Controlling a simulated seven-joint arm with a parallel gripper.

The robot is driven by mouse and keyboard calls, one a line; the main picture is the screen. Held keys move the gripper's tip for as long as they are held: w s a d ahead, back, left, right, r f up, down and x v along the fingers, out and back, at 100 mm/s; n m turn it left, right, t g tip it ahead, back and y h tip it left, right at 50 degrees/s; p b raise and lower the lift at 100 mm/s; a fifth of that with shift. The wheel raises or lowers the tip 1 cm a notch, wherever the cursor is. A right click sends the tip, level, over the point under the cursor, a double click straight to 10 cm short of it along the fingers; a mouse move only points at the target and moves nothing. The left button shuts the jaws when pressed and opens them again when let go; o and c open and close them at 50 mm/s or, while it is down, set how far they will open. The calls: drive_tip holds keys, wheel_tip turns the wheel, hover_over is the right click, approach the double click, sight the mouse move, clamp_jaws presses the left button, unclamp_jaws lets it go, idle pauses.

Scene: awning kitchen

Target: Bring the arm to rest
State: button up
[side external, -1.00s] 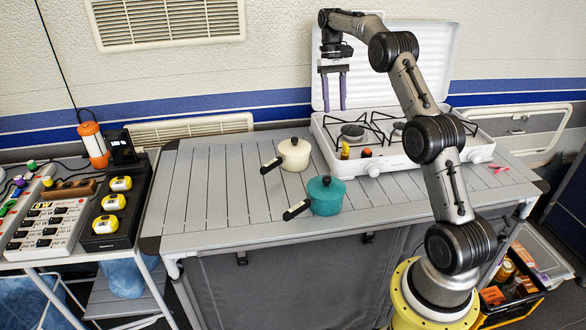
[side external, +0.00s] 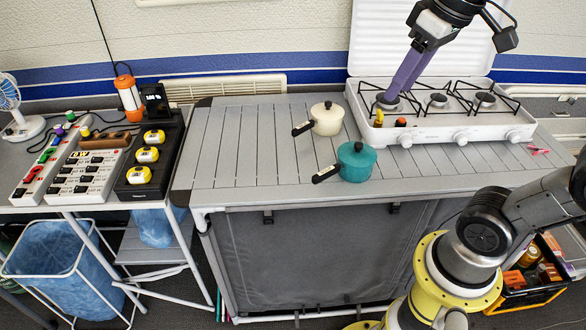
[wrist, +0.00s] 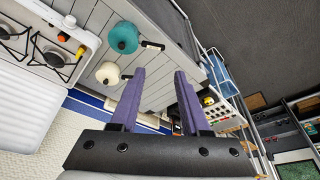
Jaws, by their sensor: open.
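My gripper (side external: 396,92) hangs in the upper right of the side external view, with its purple fingers in front of the stove's left end. In the wrist view the two purple fingers (wrist: 157,88) stand apart with nothing between them. My arm is bent, its upper part running out of the picture at the top and right. The cream pot (side external: 327,119) and the teal pot (side external: 357,161) stand on the slatted table, apart from the gripper. Both also show in the wrist view, the cream pot (wrist: 109,74) below the teal pot (wrist: 124,38).
The white stove (side external: 440,125) with its raised lid (side external: 375,45) stands at the table's back right. The slatted table (side external: 240,150) is bare on its left. A side table holds an orange lantern (side external: 130,100), yellow-topped devices (side external: 148,154) and a fan (side external: 10,95).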

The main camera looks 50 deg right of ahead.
drive_tip(key=s+a+f+n+t, duration=0.1)
drive_tip(key=s+f, duration=0.4)
drive_tip(key=f, duration=0.2)
drive_tip(key=shift+s+a+f, duration=0.15)
drive_tip(key=shift+a, duration=0.15)
drive_tip(key=shift+o, duration=0.3)
wheel_tip(320, 180, down, 3)
drive_tip(key=shift+t, duration=0.3)
drive_tip(key=shift+o, duration=1.3)
drive_tip(key=shift+w+r, duration=0.2)
drive_tip(key=shift+w, duration=0.1)
drive_tip(key=o, duration=0.5)
drive_tip(key=shift+c, duration=0.2)
drive_tip(key=shift+o, duration=0.4)
drive_tip(key=shift+d+n, duration=0.1)
drive_tip(key=shift+n, duration=0.4)
drive_tip(key=d+f+m+h, duration=0.3)
drive_tip(key=f+m+h, duration=0.25)
drive_tip(key=m, duration=0.55)
drive_tip(key=d+f+m+t+h, duration=0.1)
drive_tip(key=d+f+m+h, duration=0.25)
drive_tip(key=f+m, duration=0.5)
drive_tip(key=d+f+m+h, duration=0.2)
drive_tip(key=f+m+h, duration=0.25)
drive_tip(key=m, duration=0.75)
drive_tip(key=shift+h, duration=0.35)
drive_tip(key=shift+s+x, duration=0.2)
drive_tip(key=shift+x, duration=4.4)
